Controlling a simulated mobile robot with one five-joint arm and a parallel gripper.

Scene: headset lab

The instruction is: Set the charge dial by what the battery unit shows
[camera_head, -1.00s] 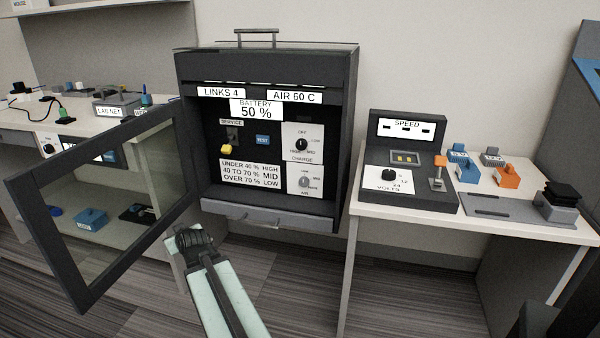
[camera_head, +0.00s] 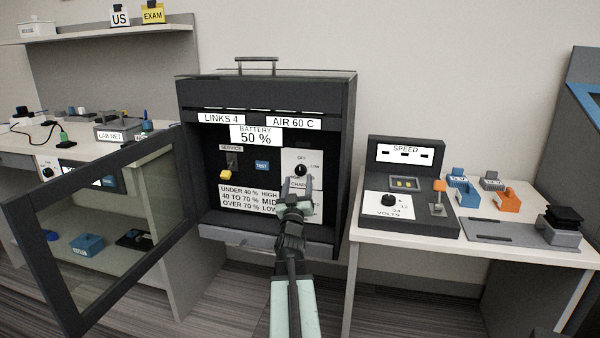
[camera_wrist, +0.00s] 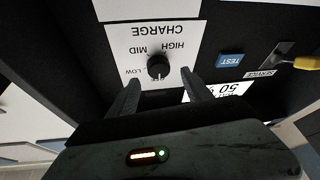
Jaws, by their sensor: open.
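The battery unit (camera_head: 265,90) is a dark cabinet with its glass door open to the left. Its battery display (camera_head: 256,135) reads 50 %. The rule label (camera_head: 245,198) reads under 40 % HIGH, 40 to 70 % MID, over 70 % LOW. The black charge dial (camera_head: 301,171) sits on a white plate; it also shows in the wrist view (camera_wrist: 158,72), upside down, with its white mark toward OFF. My gripper (camera_head: 297,186) is open in front of the dial. In the wrist view its fingers (camera_wrist: 160,86) are spread either side of the dial, apart from it.
The service switch with a yellow handle (camera_head: 226,175) and blue TEST button (camera_head: 262,166) are left of the dial. The open door (camera_head: 95,150) stands left; a table with a speed unit (camera_head: 405,185) is at right.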

